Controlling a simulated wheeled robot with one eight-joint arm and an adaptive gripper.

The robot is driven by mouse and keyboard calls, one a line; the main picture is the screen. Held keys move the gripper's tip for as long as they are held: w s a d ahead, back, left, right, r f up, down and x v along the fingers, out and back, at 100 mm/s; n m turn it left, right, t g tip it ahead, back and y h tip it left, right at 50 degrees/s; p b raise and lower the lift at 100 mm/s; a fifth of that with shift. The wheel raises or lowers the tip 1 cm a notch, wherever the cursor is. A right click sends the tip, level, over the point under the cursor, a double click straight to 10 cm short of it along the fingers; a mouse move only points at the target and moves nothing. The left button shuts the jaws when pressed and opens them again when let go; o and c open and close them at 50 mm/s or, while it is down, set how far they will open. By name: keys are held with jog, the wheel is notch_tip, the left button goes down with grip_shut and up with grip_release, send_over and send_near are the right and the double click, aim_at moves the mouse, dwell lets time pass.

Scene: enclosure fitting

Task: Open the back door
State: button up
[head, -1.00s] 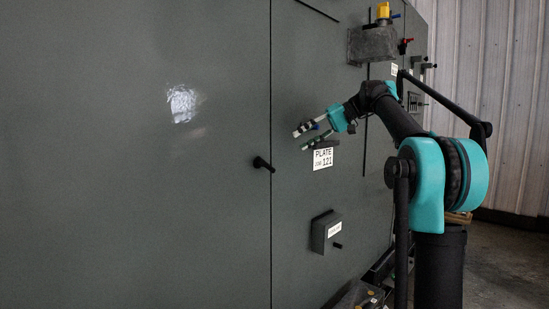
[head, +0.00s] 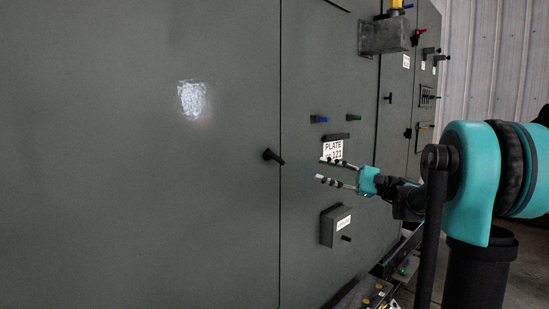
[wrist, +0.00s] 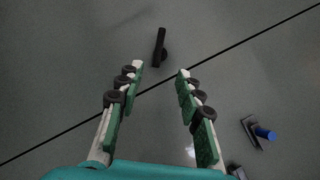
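A large dark grey cabinet door (head: 150,220) fills the left of the head view, with a vertical seam along its right edge. A black handle (head: 273,157) sits on the door just left of the seam. My gripper (head: 321,169) is open and empty, to the right of the handle and apart from it. In the wrist view the handle (wrist: 160,46) lies beyond the open fingertips (wrist: 161,69), between them sideways. The seam (wrist: 230,49) runs diagonally past the fingertips. The door is flush with the panel beside it. I cannot tell whether this is the back door.
A small box (head: 336,228) juts from the panel below my gripper. A grey box (head: 383,37) juts out higher up. A blue knob (head: 319,119) and a green knob (head: 354,117) sit above a label (head: 333,150). Equipment (head: 368,292) stands low at the right.

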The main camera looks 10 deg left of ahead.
aim_at(278, 157)
jog(key=x, duration=1.6)
jog(key=shift+a, duration=0.25)
jog(key=shift+c, duration=0.3)
grip_shut()
